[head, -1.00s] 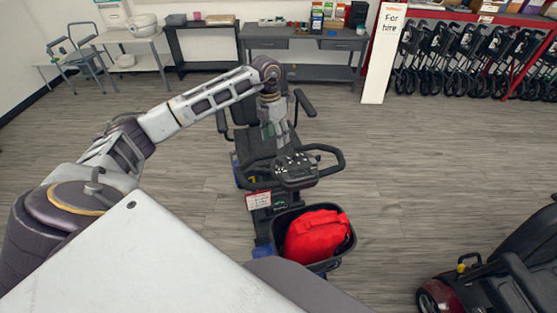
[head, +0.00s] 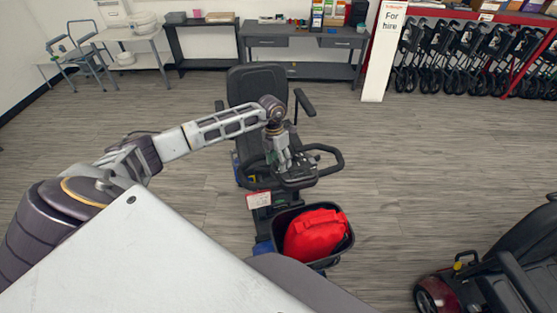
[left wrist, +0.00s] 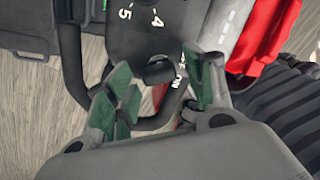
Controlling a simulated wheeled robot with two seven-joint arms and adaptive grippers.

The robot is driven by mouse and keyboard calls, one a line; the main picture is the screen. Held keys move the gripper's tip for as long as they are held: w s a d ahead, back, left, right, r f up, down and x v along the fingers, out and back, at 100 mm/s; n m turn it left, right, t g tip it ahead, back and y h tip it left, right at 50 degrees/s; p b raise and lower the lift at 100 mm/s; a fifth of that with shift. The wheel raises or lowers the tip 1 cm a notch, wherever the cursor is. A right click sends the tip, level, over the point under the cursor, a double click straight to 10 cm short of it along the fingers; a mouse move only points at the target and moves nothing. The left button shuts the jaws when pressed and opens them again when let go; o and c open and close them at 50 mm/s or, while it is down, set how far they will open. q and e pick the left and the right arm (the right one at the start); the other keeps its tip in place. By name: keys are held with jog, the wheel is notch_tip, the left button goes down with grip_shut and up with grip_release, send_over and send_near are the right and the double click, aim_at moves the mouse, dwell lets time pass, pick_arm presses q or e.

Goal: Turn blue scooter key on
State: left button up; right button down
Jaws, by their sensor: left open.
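The blue scooter (head: 253,86) stands in mid-floor in the head view, with a black seat, small blue panels and a dark tiller console (head: 299,180). My left gripper (head: 283,166) points down at the console and partly covers it. In the left wrist view the open left gripper (left wrist: 158,88) has green finger pads on both sides of a black key knob (left wrist: 158,70). Whether the pads touch the knob I cannot tell. White lettering beside the knob is partly hidden by a finger. White numbers show on the console above. My right gripper is not in view.
A black basket (head: 343,244) with a red bag (head: 314,233) is at the scooter's front. Black loop handlebars (head: 337,155) flank the console. A red scooter (head: 490,270) stands at lower right. Tables and folded walkers line the back.

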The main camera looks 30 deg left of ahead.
pick_arm(q)
jog(key=shift+f, duration=0.1)
jog(key=c, duration=0.9)
jog(key=shift+c, duration=0.6)
